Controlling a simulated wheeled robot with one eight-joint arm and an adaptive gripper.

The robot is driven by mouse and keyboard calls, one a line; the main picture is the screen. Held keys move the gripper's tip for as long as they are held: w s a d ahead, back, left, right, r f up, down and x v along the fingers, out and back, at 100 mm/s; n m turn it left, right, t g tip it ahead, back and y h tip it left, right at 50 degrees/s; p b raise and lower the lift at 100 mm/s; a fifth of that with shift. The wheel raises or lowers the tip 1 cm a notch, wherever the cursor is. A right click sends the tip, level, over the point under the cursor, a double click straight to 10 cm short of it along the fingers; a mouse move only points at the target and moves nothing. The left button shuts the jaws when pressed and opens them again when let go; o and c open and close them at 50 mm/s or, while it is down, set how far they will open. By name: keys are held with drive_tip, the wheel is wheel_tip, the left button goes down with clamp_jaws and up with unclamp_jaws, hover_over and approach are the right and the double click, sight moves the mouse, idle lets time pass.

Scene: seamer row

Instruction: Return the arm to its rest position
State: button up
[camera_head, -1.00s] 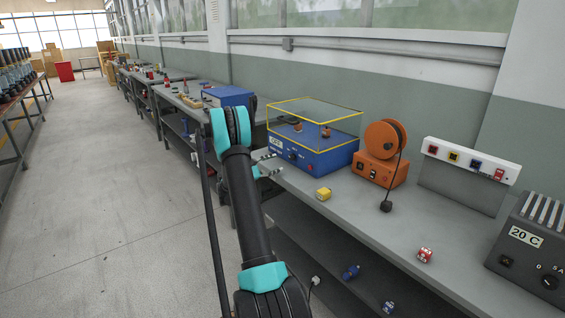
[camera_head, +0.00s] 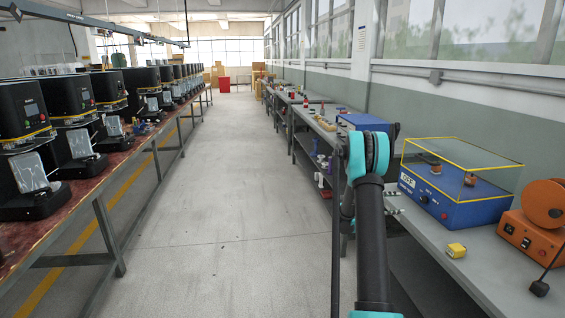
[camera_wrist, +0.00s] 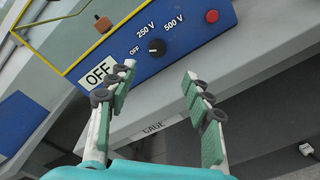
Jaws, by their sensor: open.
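My arm (camera_head: 371,225) rises at the right of the head view, black with teal joints, beside the right-hand bench. In the wrist view my gripper (camera_wrist: 158,82) is open and empty, its green-padded fingers apart. Beyond the fingers is the front of a blue box (camera_wrist: 190,40) with an OFF label and a black knob marked 250 V and 500 V. In the head view this blue box (camera_head: 458,212) stands on the bench under a clear, yellow-edged cover (camera_head: 485,165). My fingers are mostly hidden behind the arm in the head view.
A left bench (camera_head: 85,190) carries a row of black machines (camera_head: 80,95). The floor aisle (camera_head: 230,170) between them is clear.

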drive_tip(key=s+a+f+m+t+y, duration=0.1)
drive_tip(key=s+a+m+y, duration=0.3)
drive_tip(key=s+a, duration=1.5)
drive_tip(key=s+a+f+m+t+y, duration=0.1)
drive_tip(key=s+a+m+y, duration=0.4)
drive_tip(key=s+a+y, duration=0.8)
drive_tip(key=s+a+f, duration=0.1)
drive_tip(key=s+a, duration=0.5)
drive_tip(key=shift+s+m+t, duration=0.3)
drive_tip(key=shift+d, duration=0.1)
drive_tip(key=shift+c, duration=0.2)
